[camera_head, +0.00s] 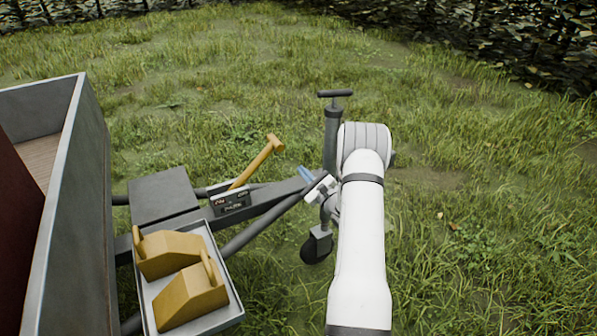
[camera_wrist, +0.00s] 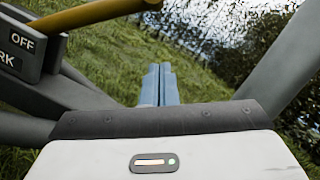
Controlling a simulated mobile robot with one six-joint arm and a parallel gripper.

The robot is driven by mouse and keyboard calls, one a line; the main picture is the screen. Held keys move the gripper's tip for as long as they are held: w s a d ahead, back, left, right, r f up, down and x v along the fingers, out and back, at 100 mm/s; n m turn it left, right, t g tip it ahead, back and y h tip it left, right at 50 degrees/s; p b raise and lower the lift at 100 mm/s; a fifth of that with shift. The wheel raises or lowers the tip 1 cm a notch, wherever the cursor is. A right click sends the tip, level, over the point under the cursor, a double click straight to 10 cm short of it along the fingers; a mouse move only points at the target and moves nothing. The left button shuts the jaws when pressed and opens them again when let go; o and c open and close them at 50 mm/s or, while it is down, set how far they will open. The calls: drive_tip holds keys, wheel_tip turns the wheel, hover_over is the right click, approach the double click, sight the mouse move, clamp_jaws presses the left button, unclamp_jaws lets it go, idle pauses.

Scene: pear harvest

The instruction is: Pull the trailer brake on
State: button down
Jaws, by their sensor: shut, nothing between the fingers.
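The trailer brake lever (camera_head: 256,163) is a yellow bar with a knob at its top end. It rises at a slant from the drawbar, leaning right in the head view. In the wrist view the lever (camera_wrist: 92,13) crosses the top left. A dark label plate (camera_head: 231,202) sits at its base; in the wrist view this plate (camera_wrist: 22,48) reads "OFF" and, partly cut off, "RK". My gripper (camera_head: 306,174) is to the right of the lever, lower than its knob and apart from it. Its blue fingers (camera_wrist: 158,85) are together and empty.
A jockey wheel post with a T-handle (camera_head: 334,94) stands just behind my gripper. Two yellow wheel chocks (camera_head: 190,292) lie in a tray (camera_head: 239,306) beside the drawbar (camera_head: 270,208). The trailer body (camera_head: 80,200) fills the left. Open grass lies beyond, with a hedge behind.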

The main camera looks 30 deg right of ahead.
drive_tip(key=w+a+r+b, duration=0.2)
drive_tip(key=w+a+r, duration=0.1)
drive_tip(key=w+r, duration=0.2)
drive_tip(key=shift+f+x, duration=0.25)
drive_tip(key=shift+x, duration=0.9)
drive_tip(key=shift+a, duration=0.1)
